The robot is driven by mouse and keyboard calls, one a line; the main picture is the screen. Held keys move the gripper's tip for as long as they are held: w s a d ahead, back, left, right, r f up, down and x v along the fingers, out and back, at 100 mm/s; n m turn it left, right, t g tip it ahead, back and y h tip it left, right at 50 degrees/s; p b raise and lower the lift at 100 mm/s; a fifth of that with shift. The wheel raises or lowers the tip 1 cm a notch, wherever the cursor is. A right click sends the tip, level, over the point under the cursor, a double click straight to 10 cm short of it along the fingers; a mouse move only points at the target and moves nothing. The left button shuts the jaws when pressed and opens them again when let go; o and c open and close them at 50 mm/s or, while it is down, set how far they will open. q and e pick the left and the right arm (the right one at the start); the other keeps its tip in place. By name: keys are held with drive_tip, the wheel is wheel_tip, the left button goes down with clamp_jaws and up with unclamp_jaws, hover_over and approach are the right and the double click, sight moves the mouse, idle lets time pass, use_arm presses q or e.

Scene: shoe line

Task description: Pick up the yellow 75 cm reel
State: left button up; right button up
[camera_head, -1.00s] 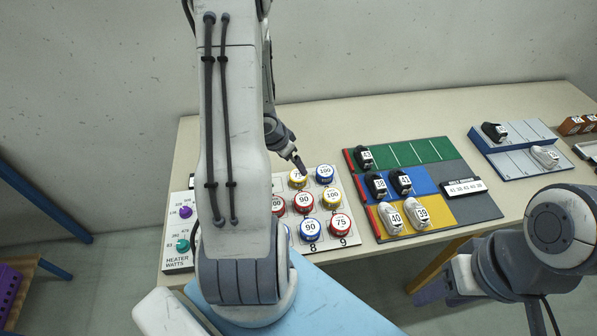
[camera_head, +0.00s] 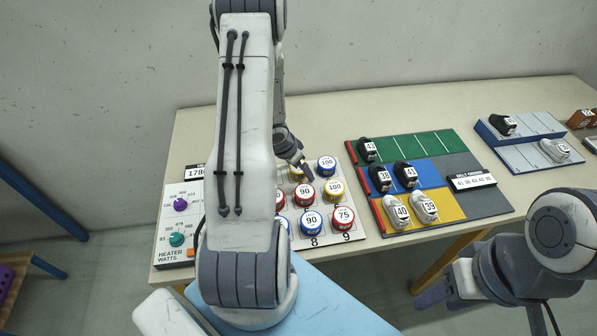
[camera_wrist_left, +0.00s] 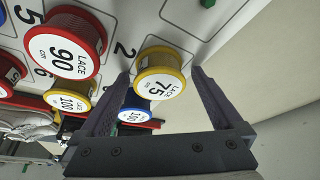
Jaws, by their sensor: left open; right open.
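The yellow 75 cm reel (camera_wrist_left: 160,75) shows in the left wrist view, its white "LACE 75" label facing the camera. It sits on the white board between the two fingers of my left gripper (camera_wrist_left: 152,95), with a gap visible on each side. In the head view my left gripper (camera_head: 305,173) is at the back row of reels, and it mostly hides the yellow reel (camera_head: 295,174). The left gripper is open and holds nothing. My right gripper (camera_head: 437,291) is open at the lower right, away from the reels.
A red 90 reel (camera_wrist_left: 75,45), a yellow 100 reel (camera_wrist_left: 72,100) and a blue 100 reel (camera_wrist_left: 134,113) are close by. The heater panel (camera_head: 178,222) is left of the board. The shoe mat (camera_head: 452,206) lies to the right. Bare table shows behind the board.

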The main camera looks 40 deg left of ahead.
use_arm(q)
drive_tip(key=c, duration=1.4)
drive_tip(key=shift+o, duration=0.2)
drive_tip(key=shift+r, duration=0.1)
drive_tip(key=shift+r, duration=0.1)
